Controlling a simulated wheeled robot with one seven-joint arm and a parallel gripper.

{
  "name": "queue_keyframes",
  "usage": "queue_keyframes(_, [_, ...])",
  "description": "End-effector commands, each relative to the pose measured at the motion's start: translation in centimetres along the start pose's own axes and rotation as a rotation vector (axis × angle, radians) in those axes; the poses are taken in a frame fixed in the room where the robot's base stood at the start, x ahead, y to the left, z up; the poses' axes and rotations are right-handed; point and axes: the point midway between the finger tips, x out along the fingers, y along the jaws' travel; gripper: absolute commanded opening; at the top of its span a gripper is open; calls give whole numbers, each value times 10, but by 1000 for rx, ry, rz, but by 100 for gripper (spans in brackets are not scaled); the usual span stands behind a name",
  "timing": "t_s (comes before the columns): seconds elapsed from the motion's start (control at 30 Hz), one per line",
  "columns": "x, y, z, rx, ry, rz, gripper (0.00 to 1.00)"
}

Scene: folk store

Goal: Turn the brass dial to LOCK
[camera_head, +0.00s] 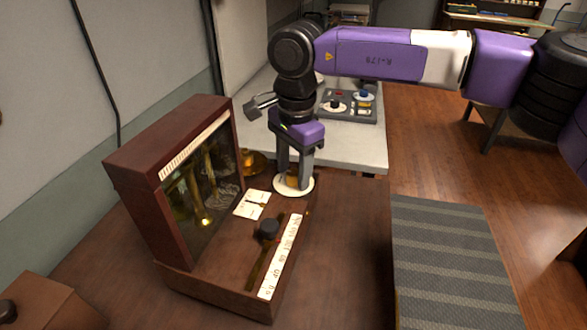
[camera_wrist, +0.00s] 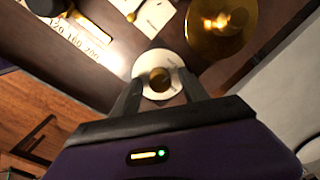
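The brass dial (camera_wrist: 159,79) is a small round knob in the middle of a white disc. It shows in the wrist view, between and beyond my fingertips. In the head view the white disc (camera_head: 281,188) lies at the back right corner of the wooden instrument's base, and my fingers hide most of the dial. My gripper (camera_head: 293,176) points down over the disc. In the wrist view my gripper (camera_wrist: 160,84) is open, with one finger on each side of the dial and a visible gap to it. I cannot read any LOCK mark.
The wooden cabinet (camera_head: 150,175) with a glass front stands left of my gripper. A white card (camera_head: 250,205) and a black slider knob (camera_head: 268,229) are close by on its base. A brass dish (camera_wrist: 222,28) is beside the disc. A striped mat (camera_head: 450,260) lies right.

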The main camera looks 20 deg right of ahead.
Motion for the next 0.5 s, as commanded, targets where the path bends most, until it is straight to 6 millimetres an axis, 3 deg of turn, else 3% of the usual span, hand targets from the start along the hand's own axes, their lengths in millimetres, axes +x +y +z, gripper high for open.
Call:
queue_keyframes(0.27, [-1,0,0,0,1,1,52])
queue_keyframes(0.5, [-32,0,-1,0,2,-1,52])
